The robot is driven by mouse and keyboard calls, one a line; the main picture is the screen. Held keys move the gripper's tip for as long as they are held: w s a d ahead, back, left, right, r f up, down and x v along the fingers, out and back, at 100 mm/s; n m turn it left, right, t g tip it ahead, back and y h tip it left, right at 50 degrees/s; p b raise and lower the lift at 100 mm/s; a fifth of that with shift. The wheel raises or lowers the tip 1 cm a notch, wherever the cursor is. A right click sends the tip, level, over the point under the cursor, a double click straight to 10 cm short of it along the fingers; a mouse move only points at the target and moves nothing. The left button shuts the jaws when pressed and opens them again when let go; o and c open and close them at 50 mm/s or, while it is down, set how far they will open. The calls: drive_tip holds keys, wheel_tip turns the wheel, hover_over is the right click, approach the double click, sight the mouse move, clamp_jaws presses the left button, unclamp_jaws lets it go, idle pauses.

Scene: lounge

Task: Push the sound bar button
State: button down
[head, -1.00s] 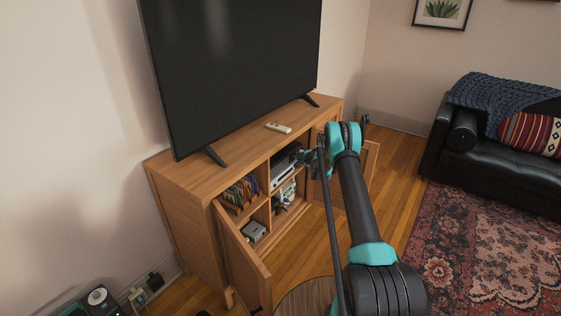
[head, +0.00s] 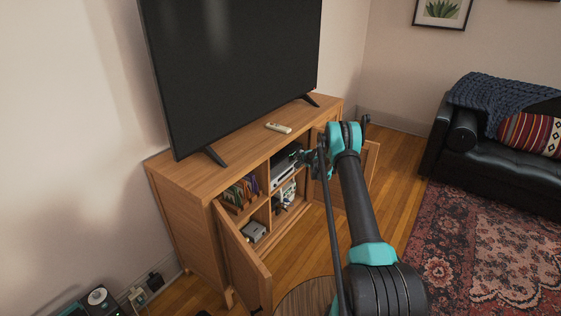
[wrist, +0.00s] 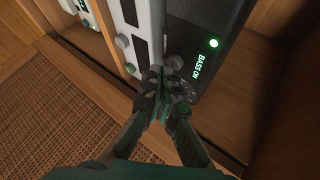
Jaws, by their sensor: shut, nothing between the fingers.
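The black sound bar (wrist: 203,50) fills the upper right of the wrist view. Its front carries a lit green light (wrist: 213,43) and the green words "BASS ON" (wrist: 199,67). My gripper (wrist: 165,85) is shut and empty, with its fingertips at the sound bar's front face, by a round dark knob or button (wrist: 174,62). The fingertips partly cover that spot, so I cannot tell whether they touch it. In the head view my gripper (head: 304,157) is at the cabinet's open upper compartment, where the sound bar (head: 285,155) is mostly in shadow.
A white-and-grey device (wrist: 145,30) lies beside the sound bar in the wrist view. The wooden cabinet (head: 190,180) has its left door (head: 243,262) swung open. A television (head: 235,70) and a remote (head: 279,128) are on top. Wooden floor lies in front.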

drive_tip(key=shift+s+d, duration=0.1)
drive_tip(key=shift+s+d, duration=0.85)
drive_tip(key=shift+d, duration=0.3)
drive_tip(key=shift+s+d, duration=0.85)
drive_tip(key=shift+d, duration=0.3)
